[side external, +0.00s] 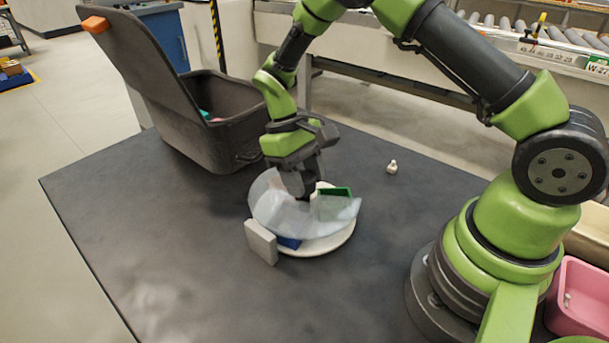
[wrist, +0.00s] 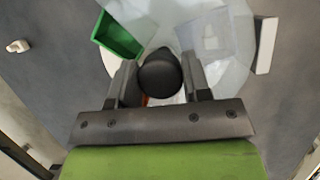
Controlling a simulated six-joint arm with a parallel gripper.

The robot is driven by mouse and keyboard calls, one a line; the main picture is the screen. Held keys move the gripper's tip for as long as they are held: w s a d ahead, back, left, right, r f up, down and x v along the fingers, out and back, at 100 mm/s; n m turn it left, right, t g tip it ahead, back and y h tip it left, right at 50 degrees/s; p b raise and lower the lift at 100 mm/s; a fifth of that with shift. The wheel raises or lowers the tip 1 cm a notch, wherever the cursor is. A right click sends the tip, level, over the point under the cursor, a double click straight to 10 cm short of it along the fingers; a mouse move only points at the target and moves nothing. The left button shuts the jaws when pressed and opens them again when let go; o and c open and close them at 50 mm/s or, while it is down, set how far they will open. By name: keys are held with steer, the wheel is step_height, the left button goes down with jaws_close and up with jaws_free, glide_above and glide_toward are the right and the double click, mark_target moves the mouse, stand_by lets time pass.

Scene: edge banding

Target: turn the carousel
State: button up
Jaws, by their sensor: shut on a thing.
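The carousel is a round white turntable (side external: 335,241) on the dark table, partly covered by a clear, curved, see-through cover (side external: 275,208). A green open box (side external: 336,191) sits on it, and the box also shows in the wrist view (wrist: 118,36). A blue piece (side external: 289,242) shows at its front under the cover. My gripper (side external: 303,196) points down over the middle of the carousel. In the wrist view its fingers (wrist: 160,80) are closed around a round dark knob (wrist: 160,76). A bit of orange shows beside the knob, mostly hidden by the gripper.
A light grey upright block (side external: 261,242) stands at the carousel's front left edge. A small white piece (side external: 392,167) lies to the right. A large dark bin (side external: 215,135) with its lid raised stands behind left. A pink tub (side external: 577,300) is at right. The front table area is clear.

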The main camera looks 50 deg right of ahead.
steer(key=shift+n, duration=0.6)
steer(key=shift+n+t+h, duration=0.3)
steer(key=shift+n+h, duration=0.7)
steer(key=shift+n, duration=0.9)
steer(key=shift+n+t+h, duration=0.3)
steer(key=shift+n+h, duration=0.2)
steer(key=shift+n, duration=1.8)
steer(key=o, duration=1.3)
steer(key=shift+c, duration=0.2)
steer(key=shift+r, duration=0.1)
steer(key=v, duration=1)
steer(key=shift+a, duration=0.15)
